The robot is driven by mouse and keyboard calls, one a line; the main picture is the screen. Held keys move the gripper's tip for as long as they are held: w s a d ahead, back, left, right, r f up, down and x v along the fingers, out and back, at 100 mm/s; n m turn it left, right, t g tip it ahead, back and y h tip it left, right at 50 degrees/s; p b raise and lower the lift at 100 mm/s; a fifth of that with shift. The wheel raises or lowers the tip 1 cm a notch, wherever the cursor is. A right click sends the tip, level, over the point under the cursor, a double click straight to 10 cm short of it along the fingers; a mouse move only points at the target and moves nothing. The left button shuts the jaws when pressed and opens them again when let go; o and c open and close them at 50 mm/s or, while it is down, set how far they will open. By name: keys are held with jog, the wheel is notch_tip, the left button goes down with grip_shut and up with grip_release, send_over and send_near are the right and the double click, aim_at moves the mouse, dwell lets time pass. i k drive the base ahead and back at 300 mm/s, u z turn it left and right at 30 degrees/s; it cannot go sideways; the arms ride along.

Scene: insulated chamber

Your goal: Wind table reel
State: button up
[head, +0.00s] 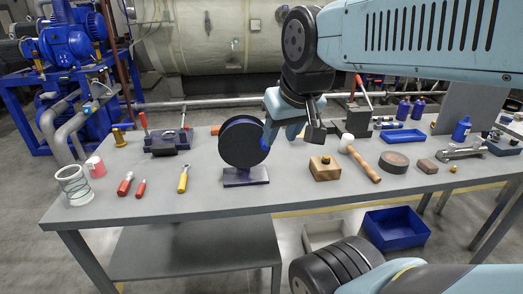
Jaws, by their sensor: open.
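The table reel (242,142) stands upright on the grey workbench, a dark disc on a small purple-grey base (246,177). A blue part (265,143) shows at the disc's right edge; I cannot tell whether it belongs to the reel. My gripper (312,132) is just right of the reel, above the bench, with dark fingers pointing down. It is open and I see nothing between the fingers. I cannot tell whether it touches the reel. The reel's far side is hidden.
A wooden block (324,170) and a mallet (361,163) lie right of the reel. A yellow screwdriver (183,179), red-handled tools (125,184) and a vise (167,142) are on the left. A blue bin (397,228) is below the bench. The front edge near the reel is clear.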

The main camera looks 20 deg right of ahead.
aim_at(241, 145)
jog(key=u, duration=1.3)
jog(key=k, duration=1.8)
jog(key=z, duration=1.15)
jog(key=i, duration=1)
